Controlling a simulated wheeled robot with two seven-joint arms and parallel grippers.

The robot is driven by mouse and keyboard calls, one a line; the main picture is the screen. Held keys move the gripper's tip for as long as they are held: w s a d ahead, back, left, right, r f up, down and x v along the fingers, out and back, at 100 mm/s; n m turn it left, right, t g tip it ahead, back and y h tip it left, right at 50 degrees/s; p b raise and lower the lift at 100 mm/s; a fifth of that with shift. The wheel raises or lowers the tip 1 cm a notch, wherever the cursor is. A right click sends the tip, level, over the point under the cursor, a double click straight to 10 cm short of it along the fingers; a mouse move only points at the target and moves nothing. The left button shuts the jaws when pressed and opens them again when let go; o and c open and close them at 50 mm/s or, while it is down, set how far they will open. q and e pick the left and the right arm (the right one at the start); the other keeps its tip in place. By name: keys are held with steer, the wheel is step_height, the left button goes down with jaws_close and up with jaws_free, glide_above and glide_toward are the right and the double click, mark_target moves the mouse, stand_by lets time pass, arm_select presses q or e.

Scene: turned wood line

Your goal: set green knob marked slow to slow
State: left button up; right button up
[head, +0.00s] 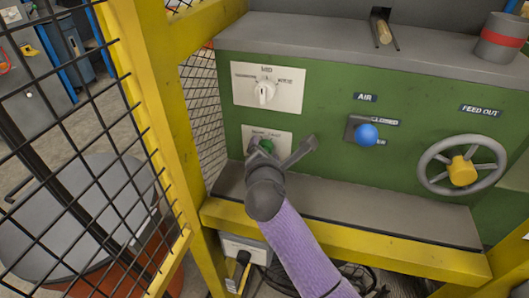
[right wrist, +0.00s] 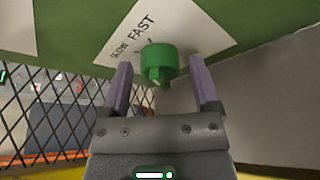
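The green knob (head: 267,145) sits on a white label plate on the green panel, low and left. In the right wrist view the green knob (right wrist: 158,63) shows large, with the words SLOW and FAST (right wrist: 133,37) on the plate to its left. Which word the knob points to cannot be told. My right gripper (head: 283,147) is in front of the plate. Its two fingers (right wrist: 160,82) are open, one on each side of the knob with gaps, and not seen to touch it. My left gripper is not in view.
Above is a white selector dial (head: 264,92). To the right are a blue ball-ended AIR lever (head: 367,134) and a handwheel (head: 462,166). A yellow post (head: 160,110) and black mesh (head: 75,130) stand close on the left. A grey ledge (head: 390,212) runs below the panel.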

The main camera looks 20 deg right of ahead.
steer(key=c, duration=1)
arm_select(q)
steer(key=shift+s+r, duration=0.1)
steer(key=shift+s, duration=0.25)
arm_select(e)
jaws_close()
